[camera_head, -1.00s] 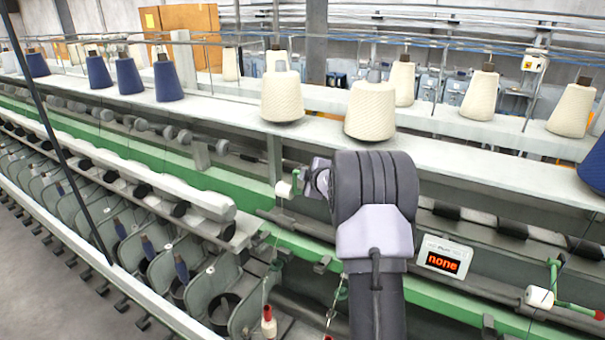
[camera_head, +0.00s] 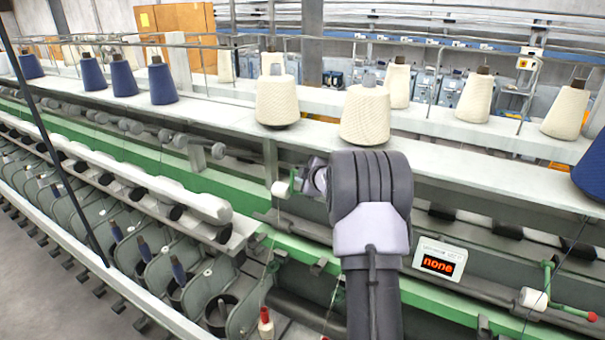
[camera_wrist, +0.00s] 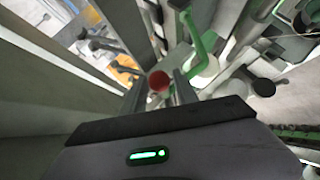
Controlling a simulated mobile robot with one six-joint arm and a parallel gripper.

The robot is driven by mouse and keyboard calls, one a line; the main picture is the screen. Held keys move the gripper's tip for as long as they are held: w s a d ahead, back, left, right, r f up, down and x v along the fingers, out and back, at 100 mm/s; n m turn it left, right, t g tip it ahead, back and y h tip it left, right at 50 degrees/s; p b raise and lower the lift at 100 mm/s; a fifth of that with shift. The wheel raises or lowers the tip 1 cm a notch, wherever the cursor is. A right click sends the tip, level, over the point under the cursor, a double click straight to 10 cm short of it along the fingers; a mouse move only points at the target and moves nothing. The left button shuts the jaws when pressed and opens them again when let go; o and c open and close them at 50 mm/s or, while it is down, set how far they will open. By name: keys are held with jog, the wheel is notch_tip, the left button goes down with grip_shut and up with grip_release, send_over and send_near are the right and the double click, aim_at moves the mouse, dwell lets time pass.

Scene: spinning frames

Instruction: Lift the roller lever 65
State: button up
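A roller lever with a white roller (camera_head: 281,188) and a green bracket (camera_head: 294,179) is just left of my wrist in the head view; its number is not readable. In the wrist view, a green lever arm (camera_wrist: 193,35) and a pale roller (camera_wrist: 206,70) lie beyond my gripper (camera_wrist: 160,76). A red knob (camera_wrist: 158,81) shows between the two fingertips, with a small gap visible on each side. The gripper looks open around or in front of the knob; its exact depth is unclear. In the head view my wrist hides most of the gripper.
Another roller lever with a white roller (camera_head: 533,298) and red knob (camera_head: 591,316) is at the right. A small display (camera_head: 440,259) reads "none". Cream yarn cones (camera_head: 365,115) and blue cones (camera_head: 163,84) stand on the shelf above. A green rail (camera_head: 250,200) runs along the machine.

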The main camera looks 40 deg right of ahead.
jog(key=shift+s, duration=0.1)
jog(key=b+v, duration=0.2)
jog(key=v, duration=1.5)
jog(key=shift+s+b, duration=0.1)
jog(key=shift+b, duration=0.3)
